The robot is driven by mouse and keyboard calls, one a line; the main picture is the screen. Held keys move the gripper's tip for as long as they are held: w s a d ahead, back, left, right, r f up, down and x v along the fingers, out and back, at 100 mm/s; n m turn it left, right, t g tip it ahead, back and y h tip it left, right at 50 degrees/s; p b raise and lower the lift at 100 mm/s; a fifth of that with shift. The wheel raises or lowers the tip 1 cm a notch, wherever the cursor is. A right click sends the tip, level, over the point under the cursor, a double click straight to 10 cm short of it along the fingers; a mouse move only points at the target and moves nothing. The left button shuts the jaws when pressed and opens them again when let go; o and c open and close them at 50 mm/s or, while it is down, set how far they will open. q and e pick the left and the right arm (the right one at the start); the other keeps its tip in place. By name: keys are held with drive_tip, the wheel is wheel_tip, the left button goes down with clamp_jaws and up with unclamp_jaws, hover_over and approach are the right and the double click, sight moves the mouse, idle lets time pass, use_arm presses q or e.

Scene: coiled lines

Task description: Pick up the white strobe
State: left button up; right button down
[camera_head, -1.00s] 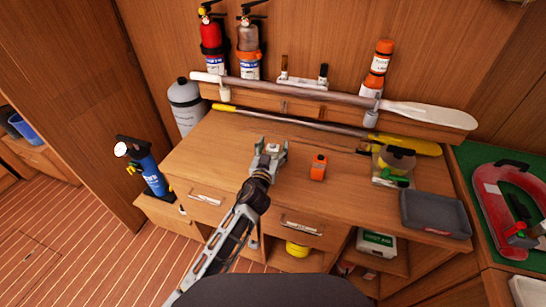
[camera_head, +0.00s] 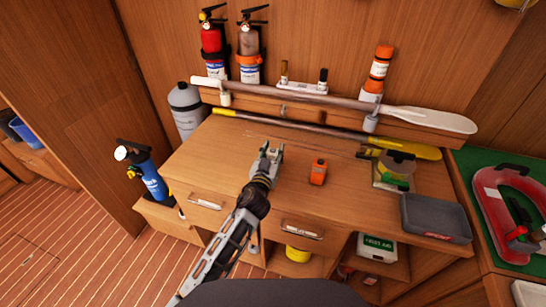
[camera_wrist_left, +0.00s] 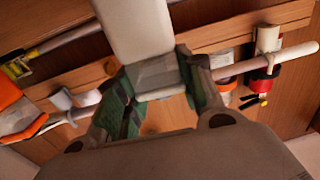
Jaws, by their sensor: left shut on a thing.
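The white strobe (camera_wrist_left: 141,28) shows in the left wrist view as a white block with a clear, see-through end. Its clear end sits between the two fingers of my left gripper (camera_wrist_left: 160,82), which is shut on it. In the head view my left gripper (camera_head: 269,155) is over the front middle of the wooden desk (camera_head: 220,150), left of a small orange device (camera_head: 318,172). The strobe is small and mostly hidden by the fingers there. I cannot tell how far it is above the desk top. My right gripper is not in view.
A long white-bladed paddle (camera_head: 430,119) lies along the back ledge, with a yellow-ended pole (camera_head: 415,148) in front. The desk's left part is clear.

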use_arm(q)
drive_tip(key=shift+r, duration=0.15)
